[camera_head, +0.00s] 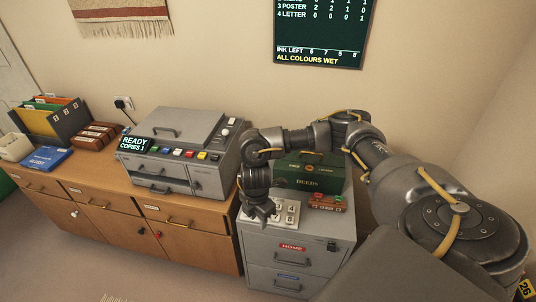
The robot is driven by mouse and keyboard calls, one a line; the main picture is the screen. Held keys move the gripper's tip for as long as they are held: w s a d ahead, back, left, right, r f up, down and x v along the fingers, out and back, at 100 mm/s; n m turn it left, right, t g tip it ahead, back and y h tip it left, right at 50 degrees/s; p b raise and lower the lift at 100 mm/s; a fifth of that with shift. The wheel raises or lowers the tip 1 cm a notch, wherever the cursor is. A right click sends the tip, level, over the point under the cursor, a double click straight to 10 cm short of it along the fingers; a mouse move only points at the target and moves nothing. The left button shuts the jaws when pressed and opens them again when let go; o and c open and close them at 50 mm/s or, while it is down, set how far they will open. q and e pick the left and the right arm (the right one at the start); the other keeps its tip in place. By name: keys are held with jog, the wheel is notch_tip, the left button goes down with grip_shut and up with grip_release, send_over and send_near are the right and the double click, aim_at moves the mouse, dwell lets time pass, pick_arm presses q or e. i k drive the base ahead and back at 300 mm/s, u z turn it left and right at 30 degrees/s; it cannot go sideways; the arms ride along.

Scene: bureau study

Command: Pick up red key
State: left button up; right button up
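My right gripper (262,216) points down beside the white number pad (287,213) on the grey filing cabinet, well to the right of the red item. Its fingers are dark and small, and I cannot tell whether they are open. My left gripper is out of view.
A grey copier (181,150) with coloured buttons stands on the sideboard (92,190). A green deeds box (309,173) and a reddish-brown item (327,202) are on the filing cabinet (312,256). Floor before the sideboard looks clear.

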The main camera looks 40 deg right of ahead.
aim_at(317, 195)
jog(key=u, duration=0.8)
jog(key=i, duration=1.45)
jog(key=z, duration=1.15)
jog(key=k, duration=0.25)
jog(key=z, duration=1.45)
jog(key=i, duration=0.95)
jog(key=z, duration=0.1)
